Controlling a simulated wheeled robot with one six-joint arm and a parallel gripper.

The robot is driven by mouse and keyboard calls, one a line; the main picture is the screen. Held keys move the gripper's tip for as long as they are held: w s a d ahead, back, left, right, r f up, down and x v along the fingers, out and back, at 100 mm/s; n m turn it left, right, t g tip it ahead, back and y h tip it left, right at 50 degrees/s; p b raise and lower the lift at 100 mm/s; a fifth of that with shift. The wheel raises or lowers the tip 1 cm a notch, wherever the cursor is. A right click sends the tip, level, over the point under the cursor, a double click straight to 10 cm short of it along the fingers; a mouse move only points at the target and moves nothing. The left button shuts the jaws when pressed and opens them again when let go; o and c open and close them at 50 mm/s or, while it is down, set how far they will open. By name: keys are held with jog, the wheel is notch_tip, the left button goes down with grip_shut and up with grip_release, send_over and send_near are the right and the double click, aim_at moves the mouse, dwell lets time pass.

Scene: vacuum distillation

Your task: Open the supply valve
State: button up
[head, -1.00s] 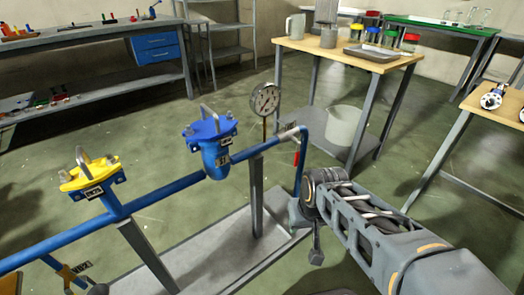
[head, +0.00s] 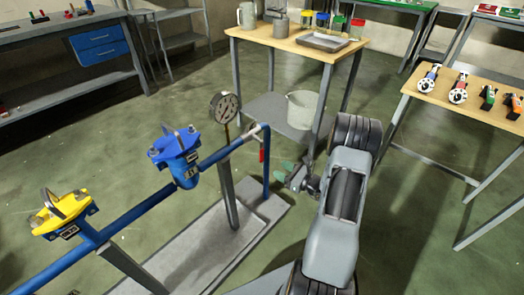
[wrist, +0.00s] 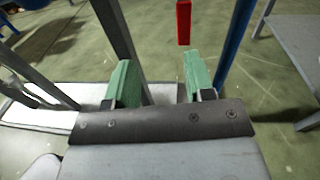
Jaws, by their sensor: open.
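A red lever (head: 262,156) hangs down by the right end of the blue pipe (head: 150,203); no readable label shows which part is the supply valve. The lever also shows in the wrist view (wrist: 183,22), upright at the top centre, beyond my fingertips. My gripper (head: 288,175) is to the right of the lever and a little lower in the head view. In the wrist view its green-padded fingers (wrist: 160,80) are apart with nothing between them. The lever is not touched by the fingers.
A pressure gauge (head: 225,105), a blue housing (head: 176,152) and a yellow-topped housing (head: 62,213) sit along the pipe. A grey post (head: 228,195) stands left of the lever. A wooden-topped table (head: 300,47) with a white bucket (head: 302,110) below stands behind.

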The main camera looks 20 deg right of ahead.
aim_at(263, 154)
jog(key=shift+m+t+h, duration=0.7)
jog(key=shift+m, duration=0.2)
jog(key=b+x, duration=0.1)
jog(key=x, duration=0.3)
jog(key=d+f+b+x, duration=0.1)
jog(key=x, duration=0.3)
jog(key=w+d+b+x, duration=0.1)
jog(key=x, duration=0.3)
jog(key=shift+w+a+f, duration=0.15)
jog(key=shift+w, duration=0.15)
grip_shut()
